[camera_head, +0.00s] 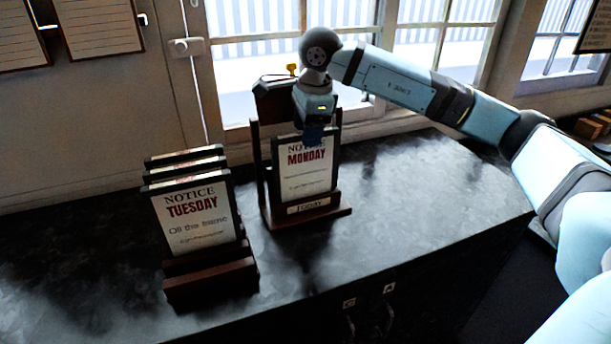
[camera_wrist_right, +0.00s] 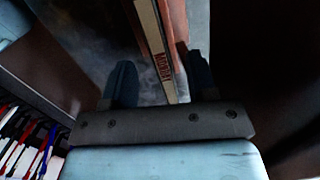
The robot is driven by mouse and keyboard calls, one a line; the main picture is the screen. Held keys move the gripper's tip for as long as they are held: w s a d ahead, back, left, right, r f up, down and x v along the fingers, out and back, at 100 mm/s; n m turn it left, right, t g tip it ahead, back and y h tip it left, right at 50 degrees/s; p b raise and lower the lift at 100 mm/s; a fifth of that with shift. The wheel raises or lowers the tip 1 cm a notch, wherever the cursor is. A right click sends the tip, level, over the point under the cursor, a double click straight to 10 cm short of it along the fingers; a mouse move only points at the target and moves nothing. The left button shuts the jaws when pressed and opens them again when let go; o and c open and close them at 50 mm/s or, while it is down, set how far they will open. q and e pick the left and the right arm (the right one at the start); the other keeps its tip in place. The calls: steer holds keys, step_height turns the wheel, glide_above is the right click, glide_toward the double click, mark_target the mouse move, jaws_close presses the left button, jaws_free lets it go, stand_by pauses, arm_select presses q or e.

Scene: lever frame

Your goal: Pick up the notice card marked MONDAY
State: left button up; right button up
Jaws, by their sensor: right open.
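The notice card marked MONDAY (camera_head: 308,174) stands upright in a dark wooden stand (camera_head: 322,212) on the dark counter. My right gripper (camera_head: 313,133) is at the card's top edge, coming down from above, and covers part of the word NOTICE. In the right wrist view the card (camera_wrist_right: 152,40) appears edge-on between the two spread fingers of my right gripper (camera_wrist_right: 160,75). Room shows between the card and the left finger; the right finger is closer to it. My left gripper is not in view.
A wooden rack (camera_head: 212,276) with several notice cards, the front one marked TUESDAY (camera_head: 196,217), stands to the left. A window (camera_head: 262,60) is behind the stand. The counter (camera_head: 420,185) is clear to the right.

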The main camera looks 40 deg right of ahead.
steer(key=shift+w+f, duration=0.25)
steer(key=shift+f, duration=0.9)
steer(key=shift+s+r, duration=0.1)
jaws_close()
